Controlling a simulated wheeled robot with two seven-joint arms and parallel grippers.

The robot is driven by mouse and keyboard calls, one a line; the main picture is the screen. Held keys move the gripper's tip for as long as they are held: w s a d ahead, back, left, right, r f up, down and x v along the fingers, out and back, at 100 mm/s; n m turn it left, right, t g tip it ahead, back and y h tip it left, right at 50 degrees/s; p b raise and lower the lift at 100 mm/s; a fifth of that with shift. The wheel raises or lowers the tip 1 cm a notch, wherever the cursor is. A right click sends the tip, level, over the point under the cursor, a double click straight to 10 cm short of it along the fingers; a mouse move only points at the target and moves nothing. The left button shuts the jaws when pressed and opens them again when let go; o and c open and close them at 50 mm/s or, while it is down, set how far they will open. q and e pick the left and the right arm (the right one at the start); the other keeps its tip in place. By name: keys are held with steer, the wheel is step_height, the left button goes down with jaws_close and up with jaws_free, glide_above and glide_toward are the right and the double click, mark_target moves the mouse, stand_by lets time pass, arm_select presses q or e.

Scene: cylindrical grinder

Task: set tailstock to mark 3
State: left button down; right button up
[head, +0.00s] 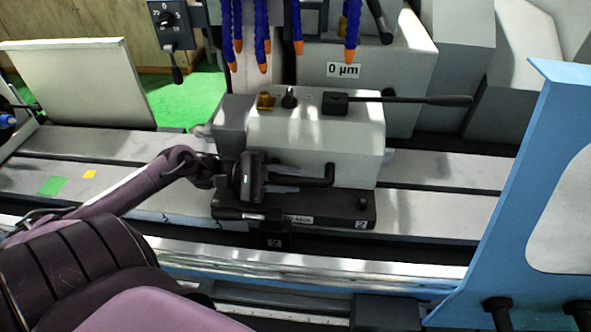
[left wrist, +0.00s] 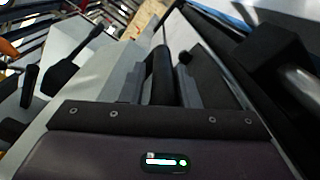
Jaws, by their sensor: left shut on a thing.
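The tailstock (head: 345,135) is a pale grey block on a black base (head: 335,210), standing on the machine's bed. A bent black handle (head: 315,181) sticks out of its front face. My left gripper (head: 275,180) is in front of the tailstock and shut on this handle. In the left wrist view the black handle (left wrist: 162,75) lies between the fingers. The base carries a small "2" tag at its right end. My right gripper is out of view.
A long black lever (head: 420,100) lies across the tailstock's top, pointing right. Blue hoses with orange tips (head: 262,45) hang behind it. A blue guard (head: 525,190) stands at the right. The bed (head: 440,205) is clear between tailstock and guard.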

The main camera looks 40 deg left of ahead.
arm_select(q)
steer(key=shift+s+a+f, duration=0.15)
steer(key=shift+s+f, duration=0.2)
steer(key=shift+f, duration=0.2)
steer(key=c, duration=1.4)
jaws_free()
steer(key=shift+o, duration=0.7)
steer(key=shift+r, duration=0.2)
steer(key=shift+w, duration=0.15)
steer(key=b+v, duration=0.1)
steer(key=v, duration=0.5)
steer(key=shift+a+f+b, duration=0.1)
steer(key=shift+a+b, duration=0.1)
steer(key=shift+b, duration=0.1)
steer(key=shift+v, duration=0.75)
